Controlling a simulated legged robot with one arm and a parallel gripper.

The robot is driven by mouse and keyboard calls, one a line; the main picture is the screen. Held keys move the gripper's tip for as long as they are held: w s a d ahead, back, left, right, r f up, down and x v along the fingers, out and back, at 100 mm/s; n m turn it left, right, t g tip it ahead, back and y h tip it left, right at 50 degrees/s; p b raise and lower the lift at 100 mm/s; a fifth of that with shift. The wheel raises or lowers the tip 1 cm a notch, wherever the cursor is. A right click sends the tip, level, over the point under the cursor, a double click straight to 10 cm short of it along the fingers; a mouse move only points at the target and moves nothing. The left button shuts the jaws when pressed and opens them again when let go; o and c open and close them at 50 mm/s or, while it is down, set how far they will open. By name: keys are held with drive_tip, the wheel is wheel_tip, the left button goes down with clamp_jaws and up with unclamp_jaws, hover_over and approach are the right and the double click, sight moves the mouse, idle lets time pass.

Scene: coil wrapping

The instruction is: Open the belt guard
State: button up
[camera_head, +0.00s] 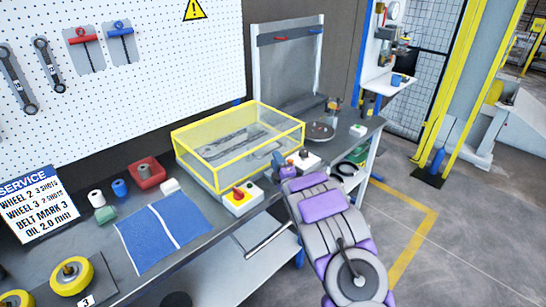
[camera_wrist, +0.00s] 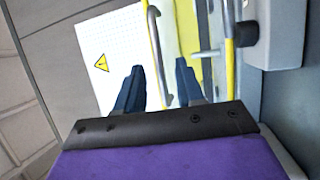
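The belt guard (camera_head: 240,140) is a clear box with a yellow frame, sitting closed on the workbench in the head view. A grey bar handle (camera_head: 266,151) is on its right part. My gripper (camera_head: 284,168) is at the guard's front right corner, partly hidden by my arm. In the wrist view, my gripper (camera_wrist: 160,88) has its two dark blue fingers apart with nothing held. The metal handle (camera_wrist: 155,42) shows between and beyond the fingertips, and the guard's yellow frame (camera_wrist: 229,45) is to the right. I cannot tell whether the fingers touch the handle.
A control box with a red knob (camera_head: 240,198) stands before the guard. A small white box (camera_head: 307,161) is close to my gripper. A blue cloth (camera_head: 163,234), a red bin (camera_head: 147,173) and spools lie left. A round tray (camera_head: 320,131) is behind right.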

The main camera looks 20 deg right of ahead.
drive_tip(key=shift+w+d+r, duration=0.1)
drive_tip(key=shift+w+r, duration=0.1)
drive_tip(key=shift+w, duration=0.75)
drive_tip(key=shift+w+r, duration=0.2)
drive_tip(key=shift+w, duration=0.7)
clamp_jaws()
drive_tip(key=shift+f, duration=0.1)
